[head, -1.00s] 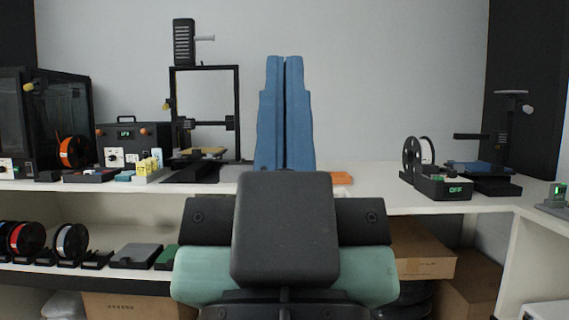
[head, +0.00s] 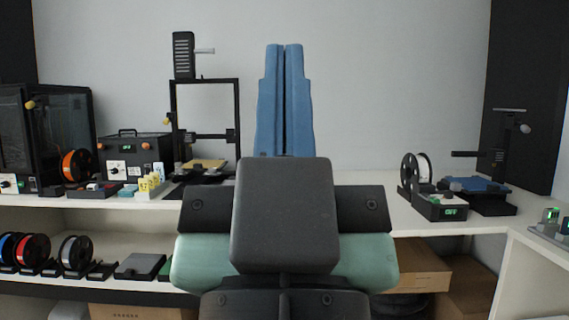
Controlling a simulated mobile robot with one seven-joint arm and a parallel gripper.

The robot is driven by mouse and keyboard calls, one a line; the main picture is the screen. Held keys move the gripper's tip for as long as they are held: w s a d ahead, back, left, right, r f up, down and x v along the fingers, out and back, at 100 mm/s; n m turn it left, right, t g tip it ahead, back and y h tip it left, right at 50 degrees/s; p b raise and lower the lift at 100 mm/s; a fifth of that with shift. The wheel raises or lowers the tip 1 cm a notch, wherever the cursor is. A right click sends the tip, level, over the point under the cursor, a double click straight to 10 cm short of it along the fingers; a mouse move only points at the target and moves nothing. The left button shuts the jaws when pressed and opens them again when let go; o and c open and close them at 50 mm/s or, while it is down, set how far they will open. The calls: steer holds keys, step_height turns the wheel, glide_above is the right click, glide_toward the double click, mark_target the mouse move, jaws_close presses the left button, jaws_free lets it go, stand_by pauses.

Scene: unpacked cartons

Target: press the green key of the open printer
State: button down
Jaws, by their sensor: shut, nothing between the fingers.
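An open-frame printer (head: 236,112) with a black gantry and a tan bed (head: 204,165) stands on the shelf left of centre. A second open printer (head: 490,185), with a black post and a blue bed, stands at the right; a box with a lit green display (head: 452,211) is at its front left. I cannot make out a green key on either one. My gripper (head: 286,48) shows as two tall blue fingers side by side, shut and empty, pointing up in the picture centre. It is apart in the picture from both printers. My dark arm link hides its base and part of the shelf.
An enclosed black printer (head: 62,135) and a black control box (head: 135,150) stand at the left. Small bottles (head: 150,184) and trays line the front edge there. A small device (head: 550,215) sits at far right.

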step_height(320, 180, up, 27)
steer(key=p, duration=2.4)
